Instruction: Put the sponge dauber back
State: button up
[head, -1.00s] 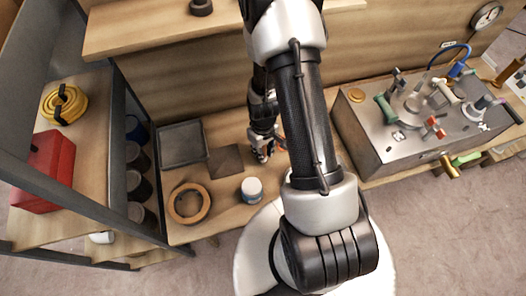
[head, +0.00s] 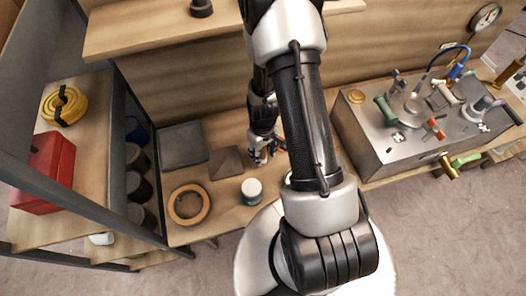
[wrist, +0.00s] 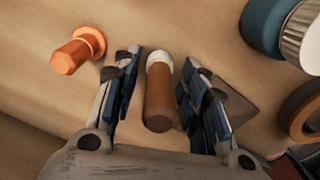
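In the wrist view, a brown cylinder with a white end (wrist: 159,98), which looks like the sponge dauber, lies between the two fingers of my gripper (wrist: 160,90). Gaps show between it and both fingers, so my gripper is open around it and not touching it. Its near end is close to the palm. In the head view my gripper (head: 263,152) is low over the bench, beside the dark square pad (head: 226,162). The dauber cannot be made out there.
An orange flanged plug (wrist: 75,52) lies left of the fingers. A white-capped jar (head: 252,191), a tan ring (head: 188,204) and a dark square tray (head: 183,146) are on the bench. A metal box with valves (head: 415,135) stands to the right, a shelf with a red case (head: 48,172) to the left.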

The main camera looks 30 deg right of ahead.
notch_tip(320, 180, up, 12)
jog(key=p, duration=0.4)
jog(key=shift+f, duration=0.1)
jog(key=s+a+r+t, duration=0.1)
jog(key=a+r, duration=0.1)
jog(key=r, duration=0.7)
jog(key=a+r+t, duration=0.1)
jog(key=a+r, duration=0.2)
jog(key=r, duration=0.6)
jog(key=s+a+r+m+t, duration=0.1)
jog(key=s+a+r, duration=0.4)
jog(key=s+r, duration=0.7)
jog(key=shift+s+a+r+t, duration=0.25)
jog(key=shift+a+t, duration=0.1)
jog(key=shift+t, duration=0.45)
